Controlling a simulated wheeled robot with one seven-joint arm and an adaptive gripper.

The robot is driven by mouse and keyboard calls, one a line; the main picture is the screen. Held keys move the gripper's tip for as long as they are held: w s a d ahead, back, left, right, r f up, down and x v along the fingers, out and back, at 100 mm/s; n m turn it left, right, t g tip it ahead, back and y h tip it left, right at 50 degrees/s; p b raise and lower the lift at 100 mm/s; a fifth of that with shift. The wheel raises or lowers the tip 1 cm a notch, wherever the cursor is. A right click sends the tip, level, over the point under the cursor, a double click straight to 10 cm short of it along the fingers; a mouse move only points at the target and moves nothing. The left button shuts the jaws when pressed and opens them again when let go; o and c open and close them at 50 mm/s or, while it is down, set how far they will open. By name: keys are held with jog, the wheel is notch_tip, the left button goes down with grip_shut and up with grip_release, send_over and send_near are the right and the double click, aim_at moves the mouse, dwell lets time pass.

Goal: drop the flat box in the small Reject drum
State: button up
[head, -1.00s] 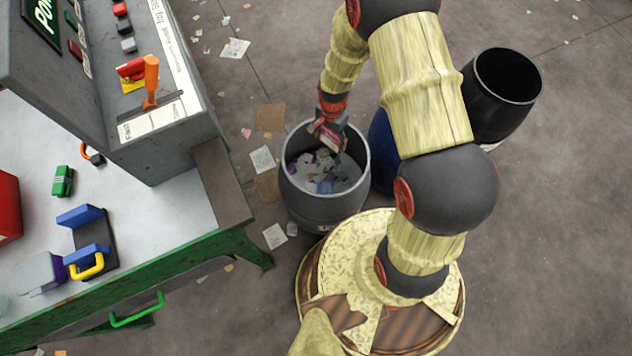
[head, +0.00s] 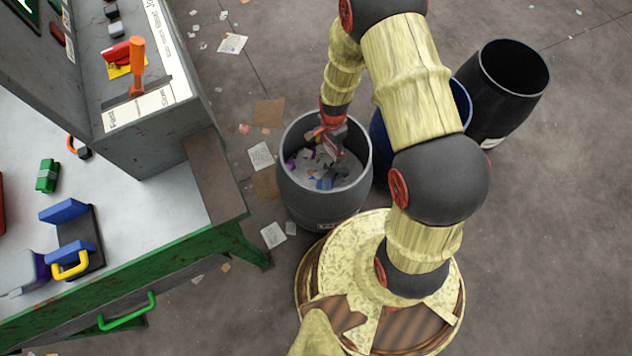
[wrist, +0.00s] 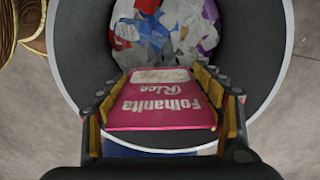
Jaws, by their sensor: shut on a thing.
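In the wrist view the box hangs over the mouth of a drum. The grey Reject drum (head: 325,205) stands on the floor in the head view, and its rim and inner wall show in the wrist view (wrist: 80,60). It holds crumpled white, purple, red and blue scraps. My gripper (head: 330,145) is at its mouth. The box is hard to make out in the head view.
A blue drum (head: 379,150) and a taller black drum (head: 505,90) stand to the right, the blue one partly behind my arm. A green-framed table (head: 170,255) with a grey control box (head: 150,130) is at the left. Paper scraps litter the floor.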

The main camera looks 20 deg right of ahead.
jog(key=shift+f, duration=0.1)
jog(key=o, duration=1.3)
jog(key=shift+c, duration=0.2)
notch_tip(320, 180, up, 12)
